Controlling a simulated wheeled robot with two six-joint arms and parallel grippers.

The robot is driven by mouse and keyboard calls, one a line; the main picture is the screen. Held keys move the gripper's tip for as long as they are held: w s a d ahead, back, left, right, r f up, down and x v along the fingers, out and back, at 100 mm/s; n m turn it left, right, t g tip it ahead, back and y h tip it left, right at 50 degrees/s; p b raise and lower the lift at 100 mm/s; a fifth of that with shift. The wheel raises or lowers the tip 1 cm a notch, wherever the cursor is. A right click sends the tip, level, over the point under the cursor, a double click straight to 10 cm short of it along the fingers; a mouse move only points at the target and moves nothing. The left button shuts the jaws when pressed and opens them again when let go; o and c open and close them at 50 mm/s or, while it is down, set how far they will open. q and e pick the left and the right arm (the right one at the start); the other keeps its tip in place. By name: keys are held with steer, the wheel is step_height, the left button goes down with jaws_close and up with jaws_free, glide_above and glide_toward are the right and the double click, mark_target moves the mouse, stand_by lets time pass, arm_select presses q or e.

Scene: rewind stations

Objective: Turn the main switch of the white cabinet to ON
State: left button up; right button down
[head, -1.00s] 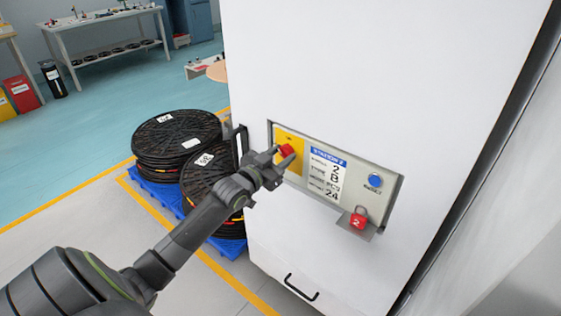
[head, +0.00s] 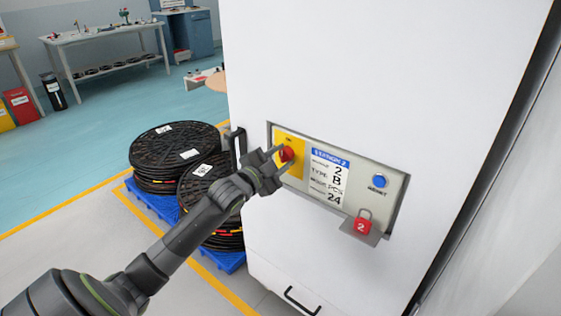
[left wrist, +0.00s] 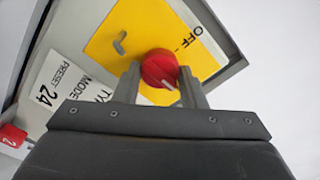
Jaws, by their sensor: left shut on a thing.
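The white cabinet (head: 350,75) has a recessed grey panel with a yellow plate (head: 297,172) at its left end. The main switch is a red round knob (head: 287,153) on that plate. My left gripper (head: 282,158) is shut on the knob, one finger on each side. The left wrist view shows the knob (left wrist: 159,68) between the fingers. A white mark on the knob points down and to the right in that view. My right gripper is not in view.
Right of the switch are a station label (head: 328,178), a blue button (head: 379,181) and a red padlock (head: 362,224) numbered 2, on a small ledge. Reels (head: 173,143) on a blue pallet (head: 157,202) stand left of the cabinet. A black handle (head: 300,302) is below.

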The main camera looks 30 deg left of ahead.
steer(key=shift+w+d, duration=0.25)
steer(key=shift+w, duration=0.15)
arm_select(q)
steer(key=o, duration=1)
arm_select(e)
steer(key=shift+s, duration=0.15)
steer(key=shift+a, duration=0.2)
arm_select(q)
steer(key=shift+s, duration=0.1)
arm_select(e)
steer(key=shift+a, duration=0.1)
